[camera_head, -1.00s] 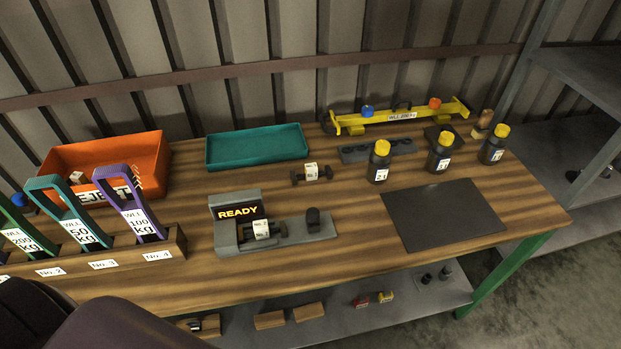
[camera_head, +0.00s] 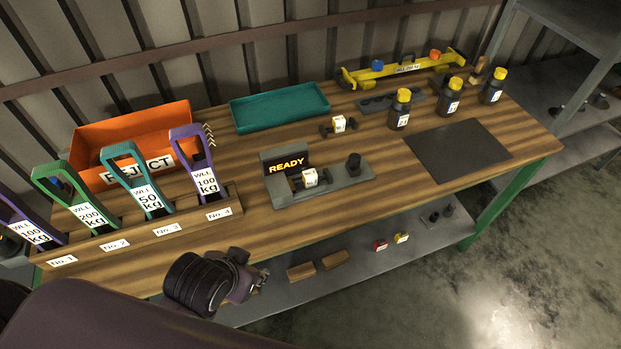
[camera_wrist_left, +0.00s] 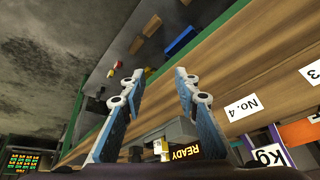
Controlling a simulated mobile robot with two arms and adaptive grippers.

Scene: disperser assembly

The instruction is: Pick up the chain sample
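A small dark chain sample with a white tag (camera_head: 310,178) lies in the grey test fixture (camera_head: 345,184), beside its READY display (camera_head: 286,164). A second, similar dark piece with a white tag (camera_head: 339,125) lies on the wooden bench behind the fixture. I cannot tell which one the task means. My left gripper (camera_head: 252,286) is at the front edge of the bench, left of and nearer than the fixture, apart from both pieces. In the left wrist view, its two blue-padded fingers (camera_wrist_left: 158,85) are spread with nothing between them. My right gripper is not in view.
A rack (camera_head: 150,234) of tall labelled coloured handles stands at the left, before an orange REJECT bin (camera_head: 130,140). A teal tray (camera_head: 278,107), yellow-capped bottles (camera_head: 400,108) and a yellow beam (camera_head: 405,69) stand farther back. A dark mat (camera_head: 458,150) lies bare at right.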

